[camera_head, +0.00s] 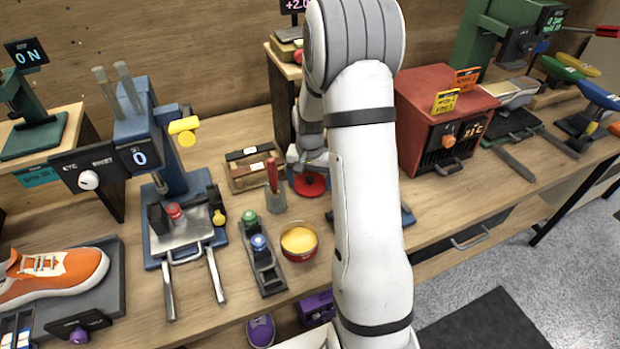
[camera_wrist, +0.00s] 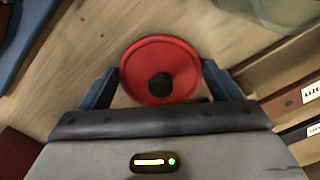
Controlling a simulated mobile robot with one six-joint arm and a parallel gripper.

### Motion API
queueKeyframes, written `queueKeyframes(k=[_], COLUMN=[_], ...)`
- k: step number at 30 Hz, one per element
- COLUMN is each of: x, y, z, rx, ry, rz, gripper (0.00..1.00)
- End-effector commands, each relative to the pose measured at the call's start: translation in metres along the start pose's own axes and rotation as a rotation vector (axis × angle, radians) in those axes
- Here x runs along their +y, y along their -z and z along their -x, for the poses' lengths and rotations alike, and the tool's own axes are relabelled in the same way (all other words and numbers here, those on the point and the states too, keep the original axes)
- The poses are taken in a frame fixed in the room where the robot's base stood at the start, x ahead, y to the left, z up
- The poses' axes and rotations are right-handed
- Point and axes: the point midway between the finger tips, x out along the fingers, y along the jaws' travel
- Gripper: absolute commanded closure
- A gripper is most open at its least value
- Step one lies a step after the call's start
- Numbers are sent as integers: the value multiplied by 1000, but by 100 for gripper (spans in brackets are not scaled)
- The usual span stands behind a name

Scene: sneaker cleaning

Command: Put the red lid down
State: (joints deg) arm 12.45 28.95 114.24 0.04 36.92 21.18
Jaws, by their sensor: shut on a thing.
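The red lid (camera_wrist: 160,54) is a round disc with a dark knob in its middle. In the wrist view it sits between the two blue fingers of my gripper (camera_wrist: 160,84), which are shut on its edges. In the head view the lid (camera_head: 309,184) shows just below my gripper, partly hidden by my arm, over the wooden table. I cannot tell whether it touches the table. An open round red tin (camera_head: 299,251) with yellow-orange contents stands nearer the front edge, apart from the lid.
A red-handled tool (camera_head: 272,176) stands left of the lid, and a wooden box (camera_head: 249,168) lies behind it. A black holder with green and blue knobs (camera_head: 262,257) is beside the tin. A blue press (camera_head: 172,190) is further left. A red oven-like box (camera_head: 441,115) stands right of my arm.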

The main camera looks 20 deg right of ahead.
Motion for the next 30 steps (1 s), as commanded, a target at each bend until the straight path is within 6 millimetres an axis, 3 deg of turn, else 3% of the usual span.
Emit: queueKeyframes(k=[9, 10, 15, 25, 30], x=[1, 1, 1, 1, 1], y=[1, 1, 1, 2, 2], z=[-4, -2, -2, 7, 38], rx=[1, 2, 2, 5, 8], ry=[1, 1, 1, 2, 3], rz=[-1, -1, -2, -2, -3], gripper=[36, 12, 0, 0, 0])
